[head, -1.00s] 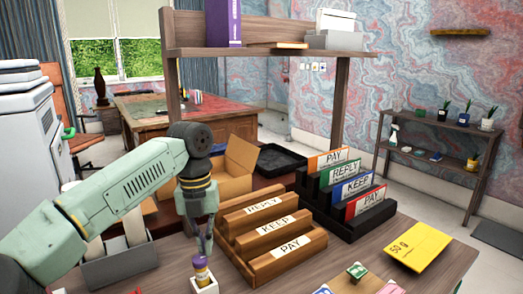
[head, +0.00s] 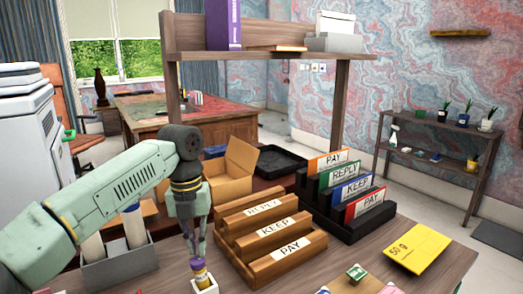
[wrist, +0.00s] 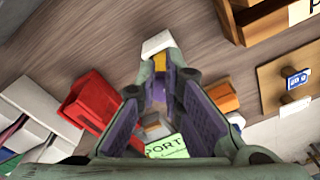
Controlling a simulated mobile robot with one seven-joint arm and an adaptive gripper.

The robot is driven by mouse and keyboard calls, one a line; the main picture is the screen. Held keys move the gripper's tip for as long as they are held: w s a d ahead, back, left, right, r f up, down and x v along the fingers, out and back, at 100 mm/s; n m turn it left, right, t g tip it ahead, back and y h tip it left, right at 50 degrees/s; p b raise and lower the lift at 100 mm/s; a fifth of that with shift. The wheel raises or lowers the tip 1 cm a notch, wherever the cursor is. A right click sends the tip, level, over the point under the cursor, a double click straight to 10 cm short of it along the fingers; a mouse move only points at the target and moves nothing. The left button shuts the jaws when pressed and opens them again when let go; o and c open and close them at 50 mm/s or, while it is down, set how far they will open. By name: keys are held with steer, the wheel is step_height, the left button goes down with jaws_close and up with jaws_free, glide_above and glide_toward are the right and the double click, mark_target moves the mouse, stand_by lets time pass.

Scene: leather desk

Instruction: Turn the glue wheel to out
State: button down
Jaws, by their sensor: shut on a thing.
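The glue stick (head: 202,276) stands upright in a small white holder (head: 206,288) at the front edge of the desk in the head view. The white holder (wrist: 157,43) shows past that. The fingers hide most of the wheel, so its turn cannot be told.
A wooden rack (head: 262,268) labelled REPLY, KEEP and PAY stands close to the right. A black rack (head: 377,226) with coloured folders is behind it. A grey tray (head: 112,268) with white rolls is to the left. A yellow envelope (head: 418,246) lies at the right.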

steer(key=shift+s+a+f, duration=0.1)
steer(key=shift+a+f, duration=0.3)
steer(key=shift+f, duration=0.15)
steer(key=shift+w+a+r+p, duration=0.1)
steer(key=shift+w+p, duration=0.2)
steer(key=shift+p, duration=0.05)
steer(key=r+p, duration=0.1)
steer(key=r, duration=0.1)
steer(key=r+p, duration=0.3)
steer(key=r, duration=0.1)
steer(key=shift+w, duration=0.4)
